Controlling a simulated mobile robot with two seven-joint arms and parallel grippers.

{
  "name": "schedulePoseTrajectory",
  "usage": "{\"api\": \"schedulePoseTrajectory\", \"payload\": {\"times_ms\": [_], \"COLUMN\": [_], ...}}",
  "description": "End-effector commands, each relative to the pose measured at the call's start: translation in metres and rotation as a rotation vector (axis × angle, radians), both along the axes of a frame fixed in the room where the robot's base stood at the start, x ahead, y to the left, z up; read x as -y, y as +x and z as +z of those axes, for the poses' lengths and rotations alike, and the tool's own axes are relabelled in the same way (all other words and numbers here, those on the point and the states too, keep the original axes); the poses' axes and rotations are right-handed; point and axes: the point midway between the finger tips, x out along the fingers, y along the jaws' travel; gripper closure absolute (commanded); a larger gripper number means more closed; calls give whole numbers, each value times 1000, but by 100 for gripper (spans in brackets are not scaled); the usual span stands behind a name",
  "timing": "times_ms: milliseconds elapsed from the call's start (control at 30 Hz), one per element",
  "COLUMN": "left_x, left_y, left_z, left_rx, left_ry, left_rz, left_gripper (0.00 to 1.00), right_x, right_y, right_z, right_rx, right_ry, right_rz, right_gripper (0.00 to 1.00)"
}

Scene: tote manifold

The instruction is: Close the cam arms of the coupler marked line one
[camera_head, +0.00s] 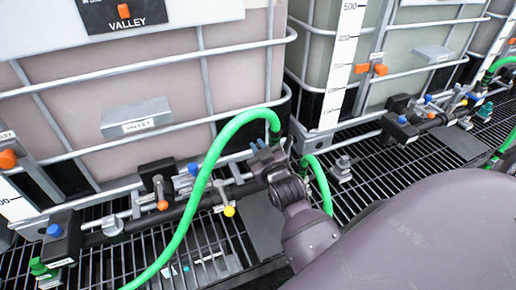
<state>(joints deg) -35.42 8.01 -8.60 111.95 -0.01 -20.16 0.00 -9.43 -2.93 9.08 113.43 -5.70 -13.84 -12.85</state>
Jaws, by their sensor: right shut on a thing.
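My right gripper (262,158) is at the pipework in front of the left tote, at the end of the green hose (205,168). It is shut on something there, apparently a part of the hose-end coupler. The gripper hides most of this coupler, so its cam arms and the exact grip cannot be made out. No "line one" marking is readable. My left gripper is not in view.
A caged tote (120,80) labelled VALLEY stands at left, another tote (400,60) behind at right. A dark manifold pipe (185,208) with an orange-handled valve (160,190) and a yellow knob (229,211) runs over floor grating (100,265). My right arm covers the lower right.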

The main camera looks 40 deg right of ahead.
Motion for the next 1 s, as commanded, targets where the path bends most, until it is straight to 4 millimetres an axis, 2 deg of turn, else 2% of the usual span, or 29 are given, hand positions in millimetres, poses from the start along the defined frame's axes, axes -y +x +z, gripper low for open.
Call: {"api": "schedulePoseTrajectory", "payload": {"times_ms": [267,300,467,767,1000], "left_x": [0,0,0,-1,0], "left_y": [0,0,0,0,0], "left_z": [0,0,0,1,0], "left_rx": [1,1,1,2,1], "left_ry": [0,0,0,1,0], "left_rz": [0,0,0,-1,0], "left_gripper": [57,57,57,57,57], "right_x": [0,0,0,0,-9], "right_y": [0,0,0,0,2], "right_z": [-1,-1,-1,0,-4], "right_rx": [-2,-2,-2,-4,-52], "right_ry": [4,4,2,-12,-213], "right_rz": [0,0,0,0,1], "right_gripper": [100,87,63,63,63]}}
